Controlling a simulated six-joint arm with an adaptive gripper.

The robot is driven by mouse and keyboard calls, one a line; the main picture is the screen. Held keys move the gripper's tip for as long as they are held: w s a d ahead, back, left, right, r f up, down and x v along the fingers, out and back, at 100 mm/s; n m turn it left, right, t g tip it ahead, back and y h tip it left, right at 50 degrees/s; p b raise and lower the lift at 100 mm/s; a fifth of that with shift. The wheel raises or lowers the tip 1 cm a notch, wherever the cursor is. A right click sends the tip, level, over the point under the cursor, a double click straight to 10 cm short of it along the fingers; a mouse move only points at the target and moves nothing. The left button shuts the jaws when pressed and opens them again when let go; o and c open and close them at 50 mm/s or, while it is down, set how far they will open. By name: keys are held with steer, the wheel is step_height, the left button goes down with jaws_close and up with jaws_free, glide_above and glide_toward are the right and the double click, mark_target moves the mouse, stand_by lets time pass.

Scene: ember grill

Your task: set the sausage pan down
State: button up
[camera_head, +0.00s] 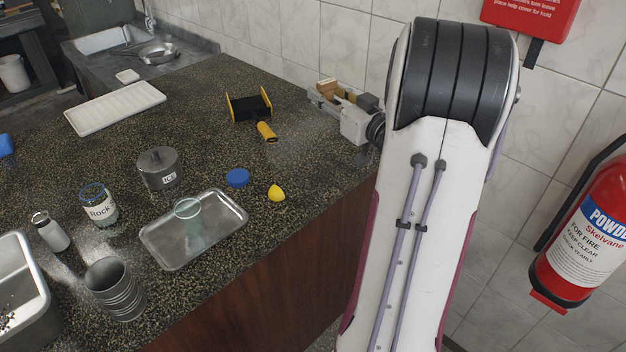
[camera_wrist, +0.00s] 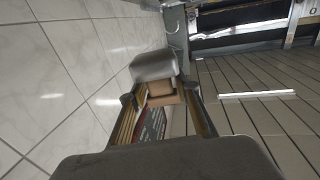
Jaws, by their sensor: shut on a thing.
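No sausage pan is plainly recognisable in either view. My gripper (camera_head: 338,108) is beyond the right back part of the counter, partly hidden by my arm. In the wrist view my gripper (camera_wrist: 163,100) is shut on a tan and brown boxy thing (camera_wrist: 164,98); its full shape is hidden. A printed dark and pale surface (camera_wrist: 152,124) shows between the fingers. A rounded grey metal part (camera_wrist: 153,65) is just past the boxy thing. I cannot tell whether the held thing touches any surface.
The speckled counter (camera_head: 235,90) holds a metal tray (camera_head: 165,252) with a glass, a lemon piece (camera_head: 276,193), a blue lid (camera_head: 238,177), an ice bucket (camera_head: 158,168) and a black-yellow holder (camera_head: 249,106). A tiled wall (camera_head: 350,50) is behind; a fire extinguisher (camera_head: 590,235) hangs right.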

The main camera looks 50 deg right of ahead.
steer(key=shift+s+a+f+n+y, duration=0.1)
steer(key=shift+s+a+n+y, duration=0.05)
steer(key=shift+n+y, duration=0.2)
steer(key=shift+w+a+f+n+y, duration=0.15)
steer(key=shift+a+n+y, duration=0.15)
steer(key=shift+a+y, duration=0.25)
steer(key=shift+w+a+f+n+y, duration=0.15)
steer(key=shift+a+n+y, duration=0.1)
steer(key=shift+a+y, duration=0.25)
jaws_close()
steer(key=shift+w+a+f+n+y, duration=0.1)
steer(key=shift+a+f+n+y, duration=0.4)
steer(key=shift+a+y, duration=0.3)
step_height(320, 180, down, 14)
steer(key=shift+r, duration=0.1)
steer(key=shift+f, duration=1.85)
steer(key=shift+f, duration=0.25)
